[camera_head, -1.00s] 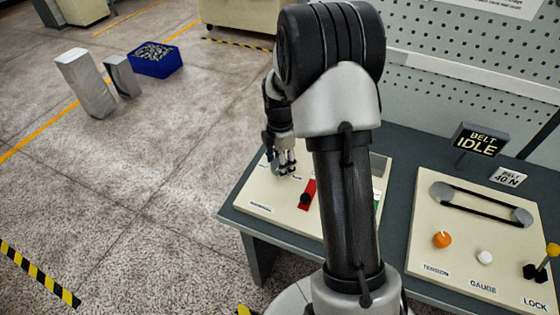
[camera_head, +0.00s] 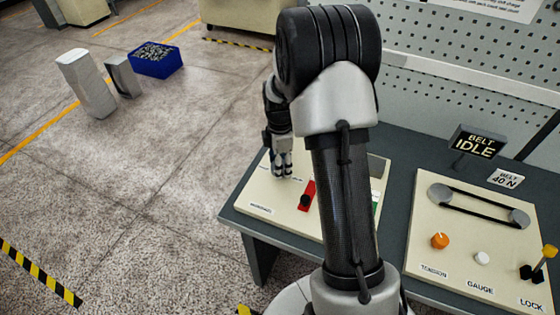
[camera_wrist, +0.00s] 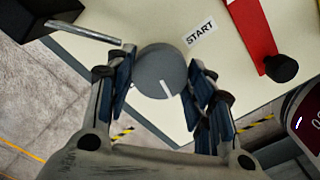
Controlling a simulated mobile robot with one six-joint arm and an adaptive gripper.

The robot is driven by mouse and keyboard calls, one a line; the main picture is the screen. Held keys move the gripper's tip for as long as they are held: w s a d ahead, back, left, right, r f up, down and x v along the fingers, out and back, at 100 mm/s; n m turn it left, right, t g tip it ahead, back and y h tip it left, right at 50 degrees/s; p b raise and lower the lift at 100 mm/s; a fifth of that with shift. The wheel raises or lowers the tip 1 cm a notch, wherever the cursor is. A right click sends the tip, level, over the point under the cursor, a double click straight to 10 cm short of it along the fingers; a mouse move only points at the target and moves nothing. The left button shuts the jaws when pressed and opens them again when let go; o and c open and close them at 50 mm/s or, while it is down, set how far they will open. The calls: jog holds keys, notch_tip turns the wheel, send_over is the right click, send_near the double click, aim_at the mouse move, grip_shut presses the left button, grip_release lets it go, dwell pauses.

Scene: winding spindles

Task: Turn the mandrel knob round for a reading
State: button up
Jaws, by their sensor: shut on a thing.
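The grey round mandrel knob (camera_wrist: 160,70) with a white pointer line shows in the wrist view, between my gripper's fingers. My gripper (camera_wrist: 160,88) is shut on the knob, a finger on each side. The white line points down and slightly right in that view. A START label (camera_wrist: 201,32) is beside the knob on the cream panel. In the head view my gripper (camera_head: 282,172) is over the left part of the cream panel (camera_head: 262,206), and its fingers hide the knob.
A red lever (camera_head: 309,192) with a black knob is just right of my gripper. The right panel (camera_head: 425,225) carries a belt, an orange knob (camera_head: 439,241), a white button (camera_head: 481,258) and a yellow-tipped lever (camera_head: 550,250). A sign (camera_head: 476,143) reads BELT IDLE.

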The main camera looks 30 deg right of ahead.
jog(key=m+p, duration=0.1)
jog(key=m, duration=0.3)
jog(key=shift+r+m+p, duration=0.1)
jog(key=shift+m+p, duration=0.2)
jog(key=m+p, duration=0.1)
jog(key=m, duration=0.2)
jog(key=shift+m, duration=0.3)
jog(key=m+p, duration=0.1)
jog(key=m, duration=0.3)
jog(key=shift+m, duration=0.3)
jog(key=m, duration=0.4)
jog(key=shift+m+p, duration=0.3)
jog(key=shift+p, duration=0.05)
jog(key=m, duration=0.3)
jog(key=shift+d+m, duration=0.1)
jog(key=shift+m, duration=0.2)
jog(key=m+p, duration=0.1)
jog(key=m, duration=0.7)
jog(key=shift+m, duration=1.9)
